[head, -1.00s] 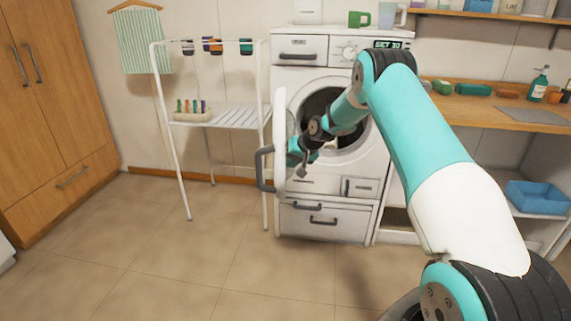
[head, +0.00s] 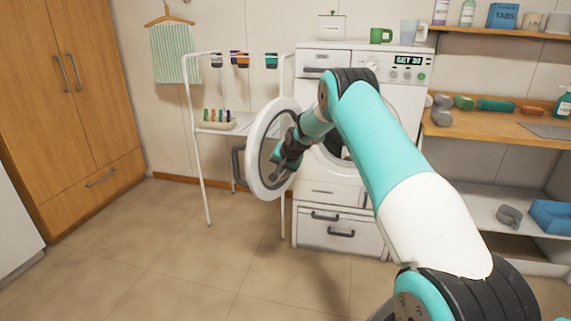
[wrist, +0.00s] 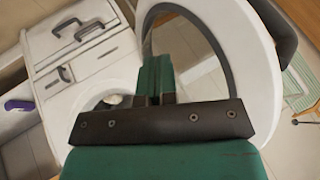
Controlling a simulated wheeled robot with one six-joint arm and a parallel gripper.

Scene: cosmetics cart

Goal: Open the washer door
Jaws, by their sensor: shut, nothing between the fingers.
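The washer (head: 405,98) is a white front-loader against the back wall. The opening is partly hidden by my arm. My gripper (head: 277,158) is shut and empty, at the inner side of the door; whether it touches cannot be told. In the wrist view the shut fingers (wrist: 155,80) point at the door's glass (wrist: 183,48) inside its white rim (wrist: 236,28).
A white drying rack (head: 203,165) with hanging socks stands close behind and left of the door. A wooden counter (head: 490,127) with shelf and blue bin (head: 553,215) is at right. A wardrobe (head: 75,120) is at far left. The floor in front is clear.

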